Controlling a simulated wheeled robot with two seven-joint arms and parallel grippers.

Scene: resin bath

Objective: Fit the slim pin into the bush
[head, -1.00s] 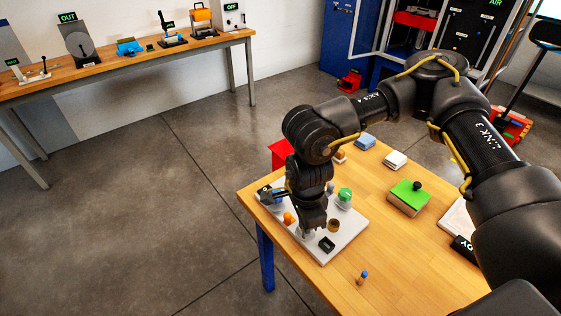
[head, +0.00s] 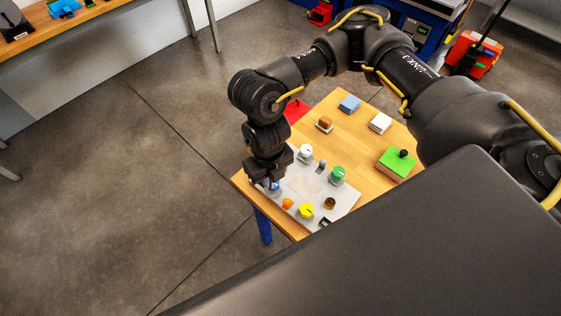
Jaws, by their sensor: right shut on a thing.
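My right gripper (head: 272,185) reaches down over the left corner of a pale board (head: 308,186) on the wooden table. It is shut on a blue piece (head: 275,186), mostly hidden by the fingers. A brown round part with a dark top (head: 330,203), which looks like the bush, is on the board's right side. A small grey upright piece (head: 322,166) stands near the board's back. I cannot tell which piece is the slim pin. My left gripper is not in view.
The board also carries a white knob (head: 305,153), a green one (head: 338,175), a yellow one (head: 306,211) and an orange one (head: 288,203). A green block with a black knob (head: 397,162) and white and blue blocks stand behind, right. My own body hides the table front.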

